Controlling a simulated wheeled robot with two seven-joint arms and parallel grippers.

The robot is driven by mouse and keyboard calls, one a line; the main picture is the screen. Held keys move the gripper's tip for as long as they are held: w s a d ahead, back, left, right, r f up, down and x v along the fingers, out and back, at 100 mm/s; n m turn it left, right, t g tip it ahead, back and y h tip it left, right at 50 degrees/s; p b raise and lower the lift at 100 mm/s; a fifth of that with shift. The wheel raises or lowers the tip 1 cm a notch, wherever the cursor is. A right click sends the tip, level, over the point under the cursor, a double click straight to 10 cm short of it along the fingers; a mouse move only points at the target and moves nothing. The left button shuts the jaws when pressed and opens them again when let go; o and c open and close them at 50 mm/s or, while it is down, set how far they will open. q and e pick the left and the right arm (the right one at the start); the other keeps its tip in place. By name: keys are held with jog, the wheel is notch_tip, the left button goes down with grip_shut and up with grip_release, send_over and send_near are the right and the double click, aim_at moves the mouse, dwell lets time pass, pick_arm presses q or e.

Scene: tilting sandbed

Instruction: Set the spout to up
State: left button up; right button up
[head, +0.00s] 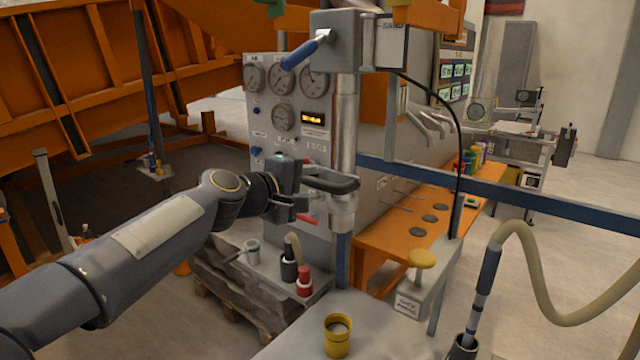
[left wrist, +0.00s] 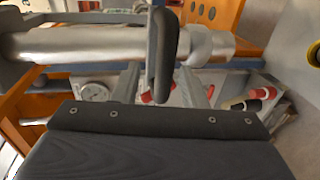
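A silver upright pipe (head: 344,130), which looks like the spout, hangs from a grey box (head: 335,40) with a blue-gripped lever (head: 305,50). Near its lower end is a dark looped handle (head: 335,182). My left gripper (head: 308,200) is at this handle, on its left side. In the left wrist view the fingers (left wrist: 160,85) stand apart, with the dark handle (left wrist: 162,55) showing between them and gaps on both sides. The silver pipe (left wrist: 90,45) lies across behind. My right gripper is not in view.
A gauge panel (head: 290,105) stands behind the pipe. Below are a red-capped bottle (head: 304,282), a yellow cup (head: 338,338) and a yellow knob (head: 421,259). A blue rail (head: 530,205) crosses the right. An orange tilted frame (head: 90,60) fills the upper left.

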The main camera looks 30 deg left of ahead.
pick_arm(q)
jog(key=v, duration=0.4)
jog(key=shift+s+r, duration=0.1)
jog(key=shift+s, duration=0.1)
dwell(0.3)
jog(key=s+d+f+m+g+h, duration=0.1)
jog(key=s+d+f+m+g, duration=0.2)
jog(key=s+d+f+m, duration=0.2)
jog(key=s+d+f+m+g+h, duration=0.1)
jog(key=s+d+f+m+g, duration=0.2)
jog(key=s+f, duration=0.6)
jog(key=s+d+f+m+g, duration=0.4)
jog(key=s+d+f+m, duration=0.3)
jog(key=f, duration=0.6)
jog(key=shift+s+d+f+m+h, duration=0.2)
jog(key=shift+s+d+m+h, duration=0.15)
jog(key=shift+d, duration=0.65)
